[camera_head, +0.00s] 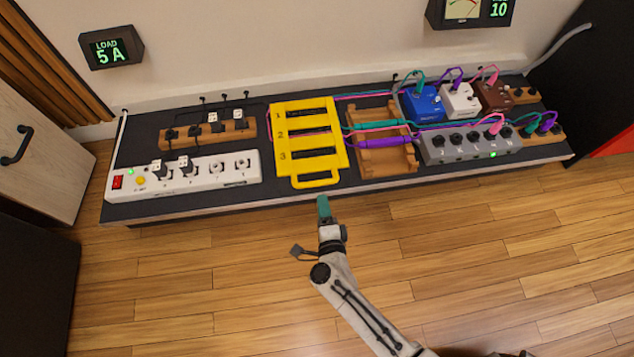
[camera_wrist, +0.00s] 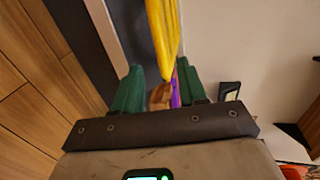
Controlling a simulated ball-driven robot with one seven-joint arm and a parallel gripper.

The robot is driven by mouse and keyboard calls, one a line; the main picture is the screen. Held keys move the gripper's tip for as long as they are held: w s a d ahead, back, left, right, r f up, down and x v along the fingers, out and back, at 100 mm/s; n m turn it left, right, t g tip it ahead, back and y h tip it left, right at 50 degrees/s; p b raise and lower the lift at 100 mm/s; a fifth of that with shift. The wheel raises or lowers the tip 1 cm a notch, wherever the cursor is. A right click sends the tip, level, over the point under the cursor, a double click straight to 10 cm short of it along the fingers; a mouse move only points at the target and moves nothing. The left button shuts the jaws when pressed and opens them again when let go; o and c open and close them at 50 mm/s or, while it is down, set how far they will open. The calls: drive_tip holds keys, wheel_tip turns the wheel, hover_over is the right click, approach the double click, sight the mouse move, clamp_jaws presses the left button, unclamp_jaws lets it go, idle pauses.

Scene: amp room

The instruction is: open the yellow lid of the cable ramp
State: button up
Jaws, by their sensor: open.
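The yellow lid (camera_head: 310,144) of the cable ramp lies flat on the dark board in the head view, with slots numbered 1, 2 and 3 and a loop handle (camera_head: 315,184) at its near edge. My gripper (camera_head: 324,208), with green fingers, is just in front of the handle, near the board's front edge, and looks apart from it. In the wrist view my gripper (camera_wrist: 160,78) is open, and the yellow lid (camera_wrist: 163,30) shows as a narrow strip beyond and between the fingers. Nothing is seen held. What lies under the lid is mostly hidden.
Right of the lid is a wooden rack (camera_head: 398,160) with teal and purple cables across it. A white power strip (camera_head: 205,170) lies to the left. Pedals, including a blue one (camera_head: 423,104), and a grey unit (camera_head: 470,143) stand right. The wooden floor (camera_head: 200,290) in front is clear.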

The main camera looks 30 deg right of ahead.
sight(318, 181)
drive_tip(key=b+x, duration=0.3)
drive_tip(key=x, duration=0.6)
drive_tip(key=shift+w, duration=0.1)
clamp_jaws()
idle(0.4)
